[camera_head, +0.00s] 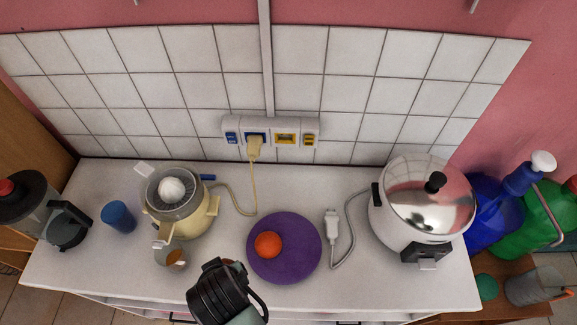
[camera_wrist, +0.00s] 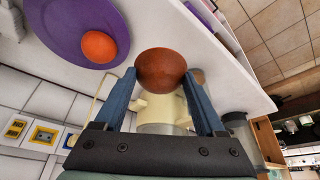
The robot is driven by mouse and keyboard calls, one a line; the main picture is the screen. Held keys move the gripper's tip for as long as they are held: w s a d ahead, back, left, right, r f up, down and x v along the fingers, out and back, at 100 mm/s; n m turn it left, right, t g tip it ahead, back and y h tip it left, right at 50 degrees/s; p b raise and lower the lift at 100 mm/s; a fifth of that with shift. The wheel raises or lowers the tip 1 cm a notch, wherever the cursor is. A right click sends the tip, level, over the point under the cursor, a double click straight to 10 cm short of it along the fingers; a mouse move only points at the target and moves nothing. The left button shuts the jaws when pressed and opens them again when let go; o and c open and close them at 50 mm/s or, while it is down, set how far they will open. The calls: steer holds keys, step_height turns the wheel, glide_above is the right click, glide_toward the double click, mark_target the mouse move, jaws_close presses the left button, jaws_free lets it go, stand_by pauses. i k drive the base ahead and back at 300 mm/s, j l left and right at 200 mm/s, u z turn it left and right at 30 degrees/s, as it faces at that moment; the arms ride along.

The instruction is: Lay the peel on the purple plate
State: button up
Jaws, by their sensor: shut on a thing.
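A round, brownish-orange piece, which I take to be the peel (camera_wrist: 162,68), sits between the blue fingers of my gripper (camera_wrist: 160,82) in the wrist view. The fingers press on it from both sides. The purple plate (camera_head: 297,262) lies on the white counter in the head view, and it also shows in the wrist view (camera_wrist: 62,28). A round orange thing (camera_head: 268,244) lies on the plate, left of its middle. My gripper is in front of the plate's left side, apart from it.
A cream juicer (camera_head: 179,212) stands left of the plate, with a clear cup (camera_head: 170,257) holding something orange before it. A blue cup (camera_head: 118,217) is further left. A cable plug (camera_head: 332,222) and a shiny pot (camera_head: 412,225) stand right of the plate.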

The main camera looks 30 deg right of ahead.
mark_target(297, 246)
steer(key=i+z, duration=0.1)
steer(key=z, duration=0.3)
steer(key=j+z, duration=0.15)
steer(key=z, duration=0.3)
steer(key=i+j+z, duration=0.1)
steer(key=z, duration=0.3)
steer(key=j+z, duration=0.15)
steer(key=z, duration=0.25)
